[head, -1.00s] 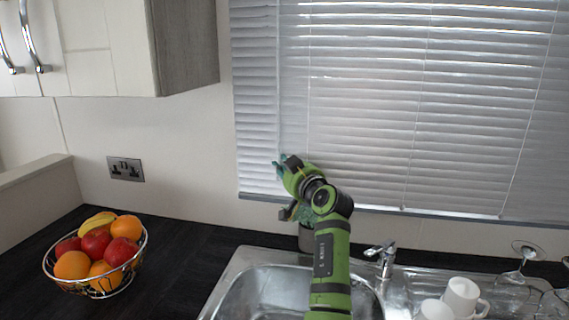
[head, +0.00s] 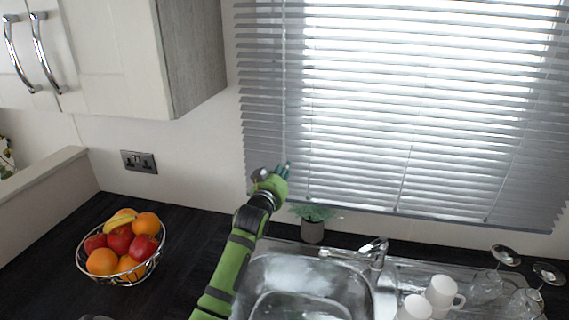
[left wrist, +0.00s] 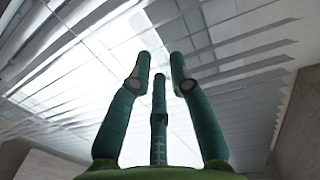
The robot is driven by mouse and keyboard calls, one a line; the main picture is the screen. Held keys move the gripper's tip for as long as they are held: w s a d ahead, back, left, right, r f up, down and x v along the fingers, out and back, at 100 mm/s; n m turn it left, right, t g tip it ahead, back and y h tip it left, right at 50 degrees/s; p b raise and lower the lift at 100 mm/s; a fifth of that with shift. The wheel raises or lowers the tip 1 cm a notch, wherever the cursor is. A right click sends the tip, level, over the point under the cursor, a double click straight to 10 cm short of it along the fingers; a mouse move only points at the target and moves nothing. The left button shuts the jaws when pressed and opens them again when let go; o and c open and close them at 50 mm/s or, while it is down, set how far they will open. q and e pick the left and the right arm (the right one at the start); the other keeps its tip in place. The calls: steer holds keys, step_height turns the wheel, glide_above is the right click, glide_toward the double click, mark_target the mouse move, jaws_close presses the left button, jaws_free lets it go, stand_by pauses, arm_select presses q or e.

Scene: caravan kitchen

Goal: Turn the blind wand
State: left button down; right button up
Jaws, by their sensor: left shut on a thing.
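The window blind (head: 400,110) hangs at the upper right in the head view, its slats tilted with bright light coming through. The blind wand (head: 285,110) is a thin, faint vertical line near the blind's left side. My left gripper (head: 284,170) is at the lower end of this line, close in front of the blind's lower left part, and is shut on the wand. In the left wrist view, the three teal fingers (left wrist: 160,75) point up towards the slats (left wrist: 225,50). The wand is not clear between them there. My right gripper is not in view.
A wire fruit bowl (head: 120,278) stands on the dark worktop (head: 185,232) at left. A potted plant (head: 312,230) stands behind the sink (head: 270,268), right of my left arm. A tap (head: 376,250), white mugs (head: 442,292) and glasses (head: 487,288) are at right. A wall cupboard (head: 120,60) hangs upper left.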

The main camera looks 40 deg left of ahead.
arm_select(q)
steer(key=shift+s+a+m+t+h+b, duration=0.15)
steer(key=shift+m+t+h+b, duration=0.1)
steer(key=shift+m+h+b, duration=0.8)
steer(key=shift+a+m+t+h+b, duration=0.25)
steer(key=shift+m+h+b, duration=0.35)
steer(key=shift+h+b, duration=0.85)
steer(key=shift+s+a+m+t+h+b, duration=0.1)
steer(key=shift+m+t+h+b, duration=0.2)
steer(key=shift+m+h+b, duration=0.9)
steer(key=shift+r+n, duration=0.1)
steer(key=shift+n, duration=0.15)
steer(key=c, duration=1.3)
jaws_free()
steer(key=shift+o, duration=0.8)
steer(key=shift+w, duration=0.15)
